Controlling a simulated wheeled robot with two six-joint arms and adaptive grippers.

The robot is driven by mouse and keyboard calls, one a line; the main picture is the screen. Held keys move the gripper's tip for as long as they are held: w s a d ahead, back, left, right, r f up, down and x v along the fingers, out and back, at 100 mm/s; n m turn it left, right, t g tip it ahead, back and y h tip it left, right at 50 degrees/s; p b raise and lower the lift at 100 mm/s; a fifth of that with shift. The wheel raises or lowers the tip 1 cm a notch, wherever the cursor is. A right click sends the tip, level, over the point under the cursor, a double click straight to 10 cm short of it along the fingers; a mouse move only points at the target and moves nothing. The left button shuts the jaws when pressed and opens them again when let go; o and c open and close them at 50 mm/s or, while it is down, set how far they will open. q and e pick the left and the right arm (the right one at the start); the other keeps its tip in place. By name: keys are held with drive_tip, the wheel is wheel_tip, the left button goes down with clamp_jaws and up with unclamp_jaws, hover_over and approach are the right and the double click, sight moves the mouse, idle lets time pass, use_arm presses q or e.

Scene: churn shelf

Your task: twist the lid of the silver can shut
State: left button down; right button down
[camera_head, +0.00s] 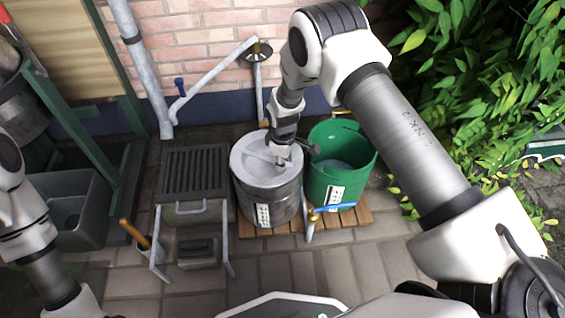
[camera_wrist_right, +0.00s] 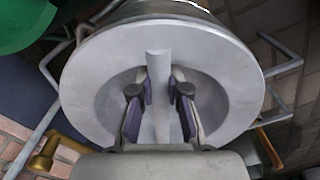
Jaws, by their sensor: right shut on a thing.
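The silver can (camera_head: 281,205) stands upright on a wooden pallet in the middle of the head view, with a label on its front. Its round grey lid (camera_head: 248,162) sits on top; whether it is fully seated cannot be told. My right gripper (camera_head: 281,158) points down onto the lid from above. In the right wrist view the lid (camera_wrist_right: 215,52) fills the middle, with a raised bar handle (camera_wrist_right: 157,65) across its recess. The two fingers of my right gripper (camera_wrist_right: 158,95) are on either side of this bar, shut on it. My left gripper is out of view.
A green bucket (camera_head: 350,188) stands close to the can's right on the pallet (camera_head: 361,213). A slatted drain rack (camera_head: 193,172) is at its left, and a grey sink (camera_head: 80,230) further left. A brick wall and pipe (camera_head: 215,68) are behind. Paving in front is mostly clear.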

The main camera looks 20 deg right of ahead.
drive_tip(key=c, duration=1.1)
unclamp_jaws()
drive_tip(key=shift+r, duration=0.1)
wheel_tip(320, 180, up, 12)
drive_tip(key=shift+f, duration=0.1)
